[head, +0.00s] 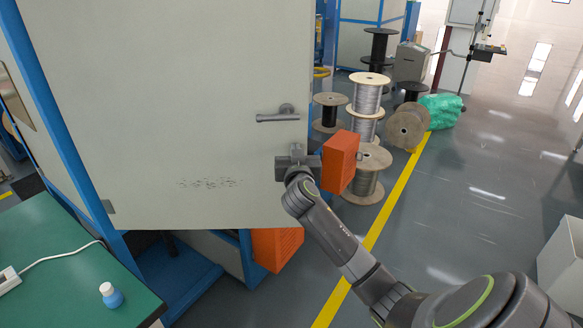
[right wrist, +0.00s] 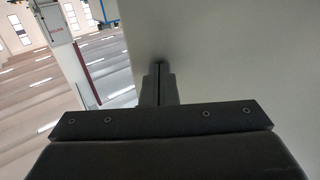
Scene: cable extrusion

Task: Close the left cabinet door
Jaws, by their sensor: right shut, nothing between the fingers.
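The pale grey cabinet door (head: 190,95) fills the upper left of the head view. It stands swung out from the blue cabinet frame (head: 60,130) on its left side. Its lever handle (head: 277,114) sits near the right edge. My right gripper (head: 297,152) is at the door's face just below the handle, near that edge. In the right wrist view the door (right wrist: 240,60) fills the right side, and the shut, empty fingers (right wrist: 160,72) point at it. The tips are at or very close to its surface; I cannot tell if they touch. My left gripper is not in view.
A green table (head: 60,265) with a small blue bottle (head: 111,295) is at lower left. Orange boxes (head: 340,162) stand behind the door's right edge and below it (head: 275,245). Wooden cable spools (head: 368,95) stand beyond. Grey floor right of the yellow line (head: 395,195) is mostly clear.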

